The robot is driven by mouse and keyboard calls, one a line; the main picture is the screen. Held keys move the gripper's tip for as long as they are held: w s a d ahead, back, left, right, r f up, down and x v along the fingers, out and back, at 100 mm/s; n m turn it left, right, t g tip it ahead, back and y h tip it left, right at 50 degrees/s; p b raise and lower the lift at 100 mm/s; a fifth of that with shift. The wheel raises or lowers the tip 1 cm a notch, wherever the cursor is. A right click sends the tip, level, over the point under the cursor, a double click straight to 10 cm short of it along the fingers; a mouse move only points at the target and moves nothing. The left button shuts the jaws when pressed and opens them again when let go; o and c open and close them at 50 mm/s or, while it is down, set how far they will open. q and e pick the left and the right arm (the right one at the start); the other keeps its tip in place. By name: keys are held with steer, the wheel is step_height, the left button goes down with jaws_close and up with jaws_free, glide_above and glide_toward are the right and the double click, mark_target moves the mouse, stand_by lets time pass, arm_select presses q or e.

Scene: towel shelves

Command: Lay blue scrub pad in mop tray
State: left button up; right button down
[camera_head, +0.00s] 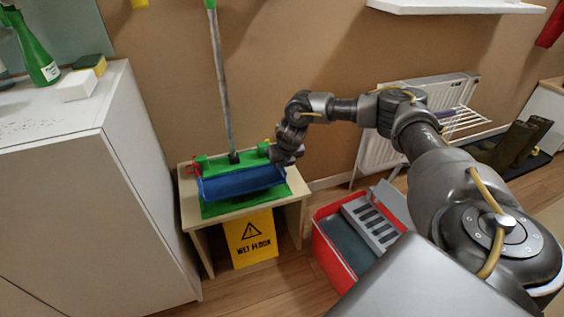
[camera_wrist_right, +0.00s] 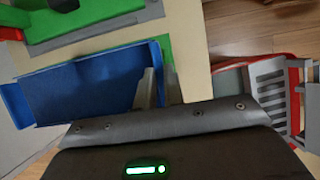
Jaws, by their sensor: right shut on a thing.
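The blue scrub pad (camera_head: 240,181) is a long dark-blue piece with raised edges, tilted above the green mop tray (camera_head: 240,206) on a small wooden table. My right gripper (camera_head: 287,157) is at the pad's right end, shut on it. In the right wrist view, the fingers of this gripper (camera_wrist_right: 161,87) stand at the right end of the pad (camera_wrist_right: 88,84). Green parts of the tray (camera_wrist_right: 95,15) show beyond it. Whether the pad's underside touches the tray is hidden. My left gripper is not in view.
A mop with a grey-green pole (camera_head: 221,75) stands behind the pad. A yellow wet-floor sign (camera_head: 252,238) is below the table (camera_head: 190,212). A white cabinet (camera_head: 75,190) stands left. A red bucket (camera_head: 329,254) with a grey wringer is on the floor at right, near a radiator (camera_head: 370,152).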

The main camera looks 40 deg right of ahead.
mark_target(282, 173)
steer(key=shift+f, duration=0.2)
steer(key=shift+f+b, duration=0.75)
steer(key=shift+f, duration=0.8)
steer(key=shift+f+b, duration=0.45)
steer(key=shift+f, duration=0.35)
stand_by(0.9)
steer(key=c, duration=1.4)
jaws_free()
